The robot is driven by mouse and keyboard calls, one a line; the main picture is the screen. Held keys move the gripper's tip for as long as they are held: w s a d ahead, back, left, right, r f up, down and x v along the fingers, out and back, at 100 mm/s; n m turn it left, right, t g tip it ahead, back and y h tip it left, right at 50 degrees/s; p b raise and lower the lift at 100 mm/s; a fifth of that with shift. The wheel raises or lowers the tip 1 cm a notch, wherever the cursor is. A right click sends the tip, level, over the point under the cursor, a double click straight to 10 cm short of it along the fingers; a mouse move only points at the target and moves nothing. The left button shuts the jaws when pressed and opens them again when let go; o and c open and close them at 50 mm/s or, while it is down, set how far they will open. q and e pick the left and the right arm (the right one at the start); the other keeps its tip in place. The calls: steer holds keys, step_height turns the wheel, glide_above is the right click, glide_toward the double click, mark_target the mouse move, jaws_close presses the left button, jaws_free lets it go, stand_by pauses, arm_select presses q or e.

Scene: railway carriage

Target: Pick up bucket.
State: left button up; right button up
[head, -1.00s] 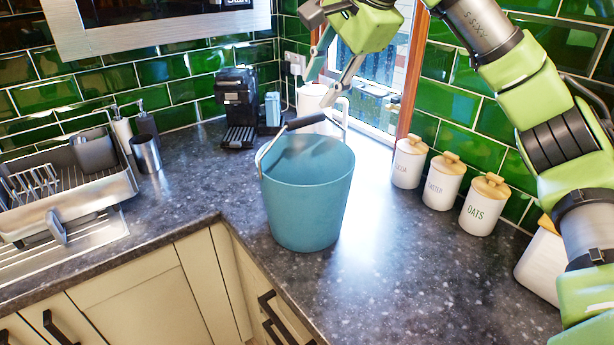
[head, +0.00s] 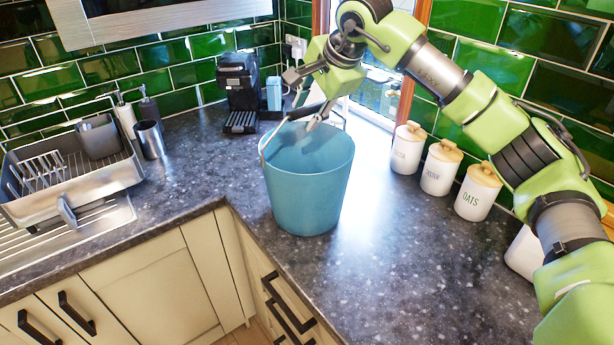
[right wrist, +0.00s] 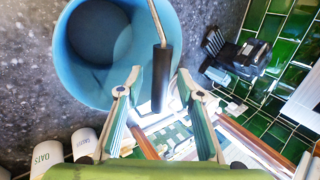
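The blue bucket (head: 307,200) stands upright on the dark speckled counter. Its handle is raised, and the black handle grip (right wrist: 161,80) shows clearly in the right wrist view. My right gripper (head: 306,103) is over the bucket's back rim at the handle. In the right wrist view its two fingers (right wrist: 159,78) are spread, with the black grip between them and a visible gap on each side. The bucket (right wrist: 85,45) looks empty inside. In the head view the fingers partly hide the handle grip. My left gripper is not in view.
A black coffee machine (head: 239,92) stands behind the bucket. White canisters with wooden lids (head: 477,190) line the wall at right. A dish rack (head: 75,170) and a metal cup (head: 150,140) are at left. The counter in front of the canisters is clear.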

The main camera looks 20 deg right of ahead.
steer(key=shift+w+f, duration=0.25)
steer(key=shift+f, duration=0.05)
steer(key=shift+s+r, duration=0.1)
jaws_close()
steer(key=shift+a, duration=0.1)
steer(key=shift+r, duration=0.15)
